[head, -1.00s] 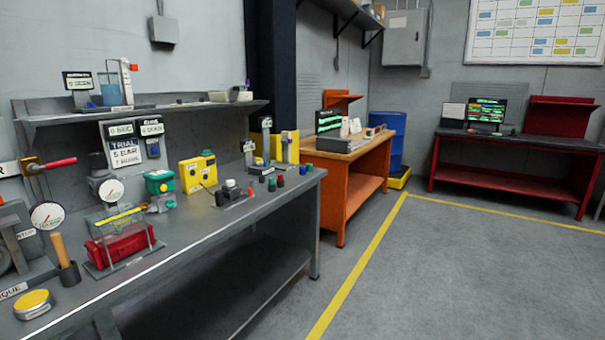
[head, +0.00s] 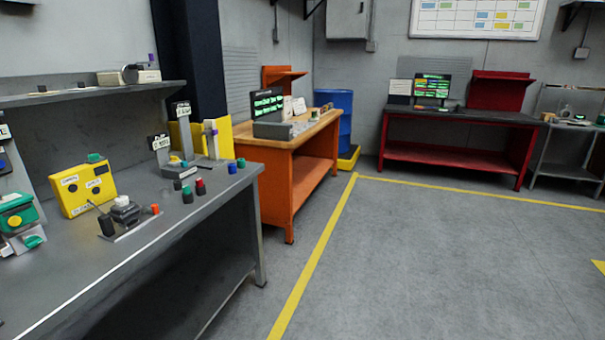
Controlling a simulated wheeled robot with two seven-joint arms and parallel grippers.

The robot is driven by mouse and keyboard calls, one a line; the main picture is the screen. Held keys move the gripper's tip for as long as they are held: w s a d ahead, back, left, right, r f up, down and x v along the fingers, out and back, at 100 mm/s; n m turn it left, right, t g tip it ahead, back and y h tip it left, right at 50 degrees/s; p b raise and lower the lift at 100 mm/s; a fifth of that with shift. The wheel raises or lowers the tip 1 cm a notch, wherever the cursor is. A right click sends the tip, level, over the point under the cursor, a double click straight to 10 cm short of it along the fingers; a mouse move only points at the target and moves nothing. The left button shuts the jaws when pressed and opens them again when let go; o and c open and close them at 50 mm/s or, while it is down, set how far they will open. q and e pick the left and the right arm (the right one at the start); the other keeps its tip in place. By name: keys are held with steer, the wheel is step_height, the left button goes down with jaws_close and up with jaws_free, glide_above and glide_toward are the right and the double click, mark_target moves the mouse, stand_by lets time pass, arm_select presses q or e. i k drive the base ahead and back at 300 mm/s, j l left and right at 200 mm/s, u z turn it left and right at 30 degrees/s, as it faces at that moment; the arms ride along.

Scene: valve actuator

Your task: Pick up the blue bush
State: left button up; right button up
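Several small coloured cylinders that look like bushes stand near the right end of the grey workbench. Neither of my grippers is in view, and nothing touches the blue bush.
The grey bench (head: 150,245) fills the left, with a yellow box (head: 82,190) and a black-and-grey fixture (head: 125,212) on it. An orange bench (head: 275,190) and a red bench (head: 440,160) stand beyond. Open floor (head: 430,270) lies right of the yellow line.

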mark_target(232, 169)
steer(key=i, duration=0.6)
steer(key=i+l+u, duration=0.1)
steer(key=i, duration=0.5)
steer(key=i+l, duration=0.15)
steer(key=i, duration=0.5)
